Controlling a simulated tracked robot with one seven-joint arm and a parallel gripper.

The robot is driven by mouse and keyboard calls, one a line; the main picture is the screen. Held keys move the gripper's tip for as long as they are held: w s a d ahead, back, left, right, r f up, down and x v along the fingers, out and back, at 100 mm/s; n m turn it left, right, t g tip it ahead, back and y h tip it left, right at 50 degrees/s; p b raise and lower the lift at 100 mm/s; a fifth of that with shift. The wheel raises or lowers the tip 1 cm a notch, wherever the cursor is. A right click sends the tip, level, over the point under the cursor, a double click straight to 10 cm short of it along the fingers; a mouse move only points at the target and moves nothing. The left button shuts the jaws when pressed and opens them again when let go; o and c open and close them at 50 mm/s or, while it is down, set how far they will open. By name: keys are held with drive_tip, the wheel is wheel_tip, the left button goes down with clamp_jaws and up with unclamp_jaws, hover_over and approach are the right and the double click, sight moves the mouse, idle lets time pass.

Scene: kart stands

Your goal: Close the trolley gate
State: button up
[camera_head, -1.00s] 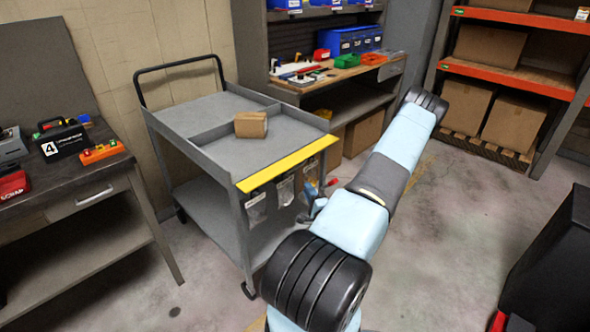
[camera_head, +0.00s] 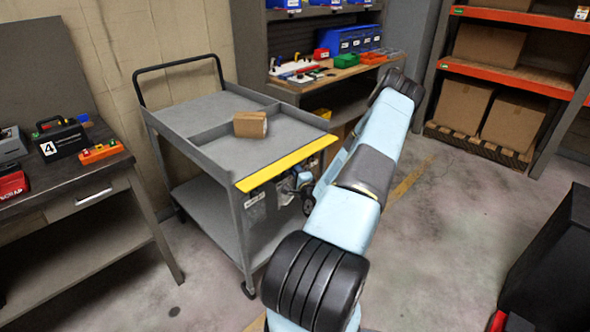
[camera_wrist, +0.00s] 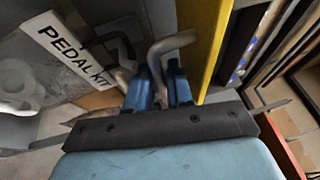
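The grey trolley (camera_head: 212,152) stands at centre left in the head view. A yellow strip (camera_head: 287,164) runs along its front top edge; the same yellow shows upright in the wrist view (camera_wrist: 207,35). I cannot tell how far the gate stands open. A grey bent handle (camera_wrist: 172,44) sits beside the yellow piece in the wrist view. My gripper (camera_wrist: 162,82) has its two blue fingers close together, one on each side of this handle, and looks shut on it. In the head view my gripper (camera_head: 304,182) is just below the yellow strip, partly hidden by my arm.
A cardboard box (camera_head: 250,125) lies on the trolley top. A "PEDAL KIT" label (camera_wrist: 65,45) is near my fingers. A workbench (camera_head: 95,185) stands left, another bench (camera_head: 345,75) behind, and a shelf with cartons (camera_head: 500,75) at back right.

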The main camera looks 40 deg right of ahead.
drive_tip(key=shift+c, duration=0.3)
clamp_jaws()
